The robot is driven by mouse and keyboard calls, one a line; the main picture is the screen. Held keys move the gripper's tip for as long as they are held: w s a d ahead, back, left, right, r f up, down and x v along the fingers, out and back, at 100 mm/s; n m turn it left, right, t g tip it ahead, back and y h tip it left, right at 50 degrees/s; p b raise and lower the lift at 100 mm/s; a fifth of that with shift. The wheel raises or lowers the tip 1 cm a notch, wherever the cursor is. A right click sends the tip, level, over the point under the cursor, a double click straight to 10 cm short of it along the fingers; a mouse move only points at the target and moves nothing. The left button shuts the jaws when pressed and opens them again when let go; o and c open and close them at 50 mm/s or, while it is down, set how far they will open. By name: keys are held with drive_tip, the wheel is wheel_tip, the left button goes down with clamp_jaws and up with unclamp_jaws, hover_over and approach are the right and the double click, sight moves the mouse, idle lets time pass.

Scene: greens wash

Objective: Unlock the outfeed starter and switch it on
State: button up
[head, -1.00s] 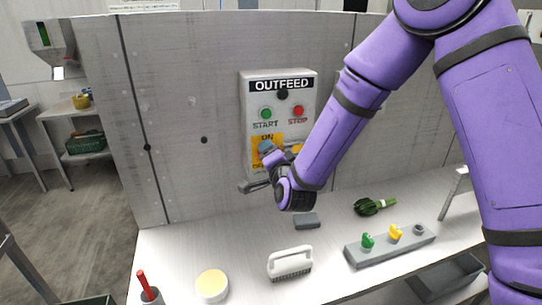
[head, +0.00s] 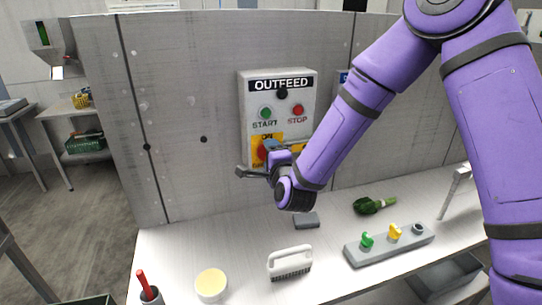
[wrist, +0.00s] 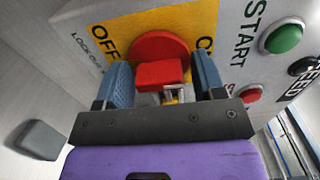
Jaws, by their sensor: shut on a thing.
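The grey OUTFEED starter box (head: 302,76) is fixed to the upright panel, and its yellow plate (wrist: 200,18) reads OFF, with part of another word opposite. A round red switch (wrist: 158,46) is on the plate, with a red block-shaped handle (wrist: 160,74) in front of it. My gripper (wrist: 165,80) has its blue fingers on either side of this handle, shut on it. A small metal and yellow piece (wrist: 174,94) shows between the fingers, mostly hidden; I cannot tell whether it is a lock. In the head view my wrist partly covers the switch.
The box has a green START button (head: 265,112) and a red STOP button (head: 298,110).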

drive_tip(key=o, duration=0.6)
drive_tip(key=shift+c, duration=0.2)
drive_tip(key=shift+s, duration=0.15)
drive_tip(key=v, duration=1)
drive_tip(key=shift+s, duration=0.3)
drive_tip(key=shift+d+r, duration=0.1)
